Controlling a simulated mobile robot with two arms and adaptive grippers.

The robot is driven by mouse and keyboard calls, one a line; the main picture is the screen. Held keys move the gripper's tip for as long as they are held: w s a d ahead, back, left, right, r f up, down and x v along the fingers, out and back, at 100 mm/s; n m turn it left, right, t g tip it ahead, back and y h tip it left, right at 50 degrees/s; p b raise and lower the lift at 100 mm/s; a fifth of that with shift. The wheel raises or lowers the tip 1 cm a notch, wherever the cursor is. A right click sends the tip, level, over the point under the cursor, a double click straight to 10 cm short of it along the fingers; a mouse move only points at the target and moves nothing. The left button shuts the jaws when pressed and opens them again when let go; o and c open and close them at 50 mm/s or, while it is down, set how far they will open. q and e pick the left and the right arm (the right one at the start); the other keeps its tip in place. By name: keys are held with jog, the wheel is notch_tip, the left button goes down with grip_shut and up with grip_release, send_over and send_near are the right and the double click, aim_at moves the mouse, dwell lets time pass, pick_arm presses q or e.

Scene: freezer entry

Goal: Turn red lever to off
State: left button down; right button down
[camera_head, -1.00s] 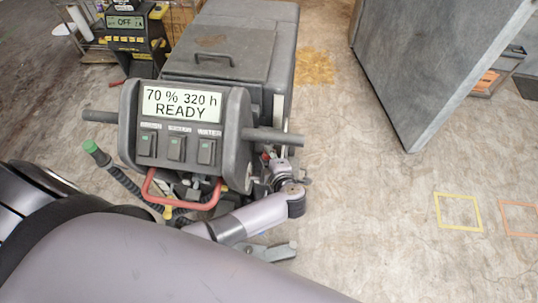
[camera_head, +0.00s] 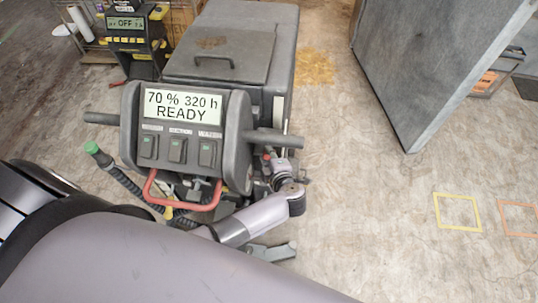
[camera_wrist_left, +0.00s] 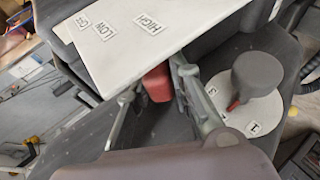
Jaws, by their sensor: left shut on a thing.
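In the left wrist view, the red lever (camera_wrist_left: 157,84) is a short red block sticking out under a pale plate marked OFF, LOW and HIGH (camera_wrist_left: 170,28). My left gripper (camera_wrist_left: 153,80) has one finger on each side of the lever and is shut on it. The lever's root is hidden under the plate. In the head view my left gripper (camera_head: 271,165) is at the right side of the machine's console (camera_head: 187,178), under the right handlebar. Its fingers are too small and covered to make out there. My right gripper is not in view.
A grey knob with a red pointer (camera_wrist_left: 256,76) stands close to the right finger in the wrist view. The console has a red bar (camera_head: 185,203) in front and a lidded grey body (camera_head: 215,65) behind. Open floor lies right, before a grey door (camera_head: 430,70).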

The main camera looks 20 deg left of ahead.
pick_arm(q)
jog(key=shift+w+a+r+p, duration=0.1)
jog(key=shift+w+r+p, duration=0.25)
jog(key=shift+r, duration=0.3)
jog(key=shift+w+a+r+p, duration=0.1)
jog(key=shift+w+r, duration=0.35)
jog(key=shift+r, duration=0.2)
jog(key=c, duration=1.7)
grip_release()
jog(key=shift+o, duration=1.3)
jog(key=shift+f, duration=0.35)
